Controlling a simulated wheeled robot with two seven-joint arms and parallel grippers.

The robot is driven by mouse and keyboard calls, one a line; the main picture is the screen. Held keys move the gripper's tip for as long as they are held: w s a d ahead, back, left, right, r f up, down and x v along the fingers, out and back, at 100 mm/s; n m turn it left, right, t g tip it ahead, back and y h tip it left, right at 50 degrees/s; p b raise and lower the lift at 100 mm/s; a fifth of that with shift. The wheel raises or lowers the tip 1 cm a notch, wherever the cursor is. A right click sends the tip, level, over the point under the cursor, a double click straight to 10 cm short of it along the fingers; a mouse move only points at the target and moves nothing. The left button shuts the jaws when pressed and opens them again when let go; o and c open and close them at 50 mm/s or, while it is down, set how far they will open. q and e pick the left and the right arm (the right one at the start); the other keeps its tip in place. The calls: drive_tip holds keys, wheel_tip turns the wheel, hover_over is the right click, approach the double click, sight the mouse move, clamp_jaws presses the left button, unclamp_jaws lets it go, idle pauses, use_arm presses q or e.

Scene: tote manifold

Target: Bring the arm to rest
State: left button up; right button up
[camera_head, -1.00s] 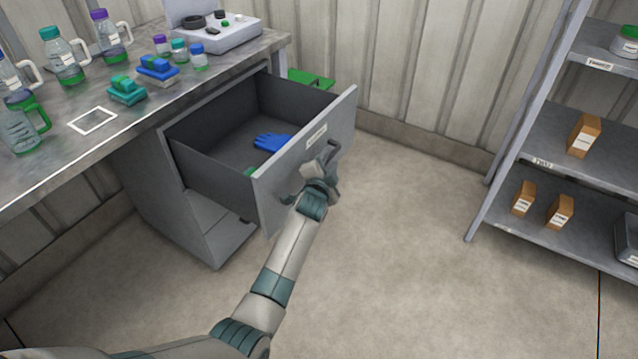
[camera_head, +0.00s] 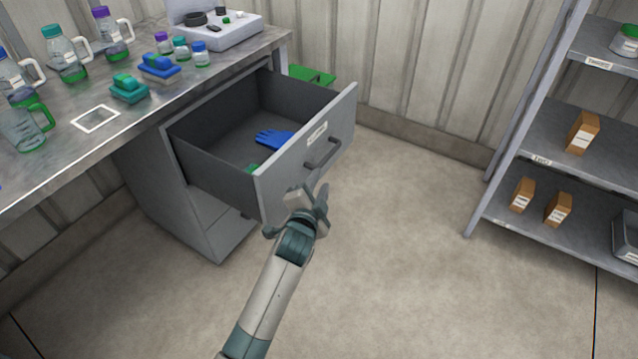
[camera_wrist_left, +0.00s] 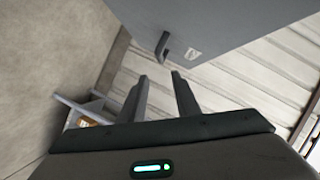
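My left gripper (camera_head: 298,205) is in front of the open drawer (camera_head: 305,150), a little below and nearer than the drawer handle (camera_head: 322,153). Its fingers are spread apart with nothing between them. In the left wrist view the two fingers of my gripper (camera_wrist_left: 160,90) stand apart, and the handle (camera_wrist_left: 162,46) shows just beyond their tips, clear of them. A blue glove (camera_head: 273,139) and a small green item lie in the drawer. My right gripper is in neither view.
A grey workbench (camera_head: 190,95) on the left bears bottles, small jars, blue and green stacked items and a white device (camera_head: 235,32). A shelf rack (camera_head: 555,150) with orange boxes stands at the right. A green crate (camera_head: 312,75) sits behind the drawer. The floor between is clear.

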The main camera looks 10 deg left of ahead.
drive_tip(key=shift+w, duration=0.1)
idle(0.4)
use_arm(q)
drive_tip(key=s+a+f+n+g+h+p, duration=0.1)
drive_tip(key=s+f+n+g+p, duration=0.15)
drive_tip(key=s+f, duration=0.65)
drive_tip(key=s+f+n+g+p, duration=0.1)
drive_tip(key=s+f+g+p, duration=0.3)
drive_tip(key=f, duration=0.9)
drive_tip(key=s+a+f+n+g, duration=0.1)
drive_tip(key=s+f+n, duration=0.1)
drive_tip(key=s+f, duration=0.3)
drive_tip(key=s+a+f+n+g+p, duration=0.1)
drive_tip(key=s+f, duration=0.4)
drive_tip(key=s, duration=0.9)
drive_tip(key=s+a+f+n+g, duration=0.1)
drive_tip(key=s+a+f+n, duration=0.1)
drive_tip(key=s+f, duration=0.4)
drive_tip(key=s+n, duration=0.1)
drive_tip(key=s, duration=0.3)
drive_tip(key=shift+a+g, duration=0.2)
drive_tip(key=shift+g, duration=0.15)
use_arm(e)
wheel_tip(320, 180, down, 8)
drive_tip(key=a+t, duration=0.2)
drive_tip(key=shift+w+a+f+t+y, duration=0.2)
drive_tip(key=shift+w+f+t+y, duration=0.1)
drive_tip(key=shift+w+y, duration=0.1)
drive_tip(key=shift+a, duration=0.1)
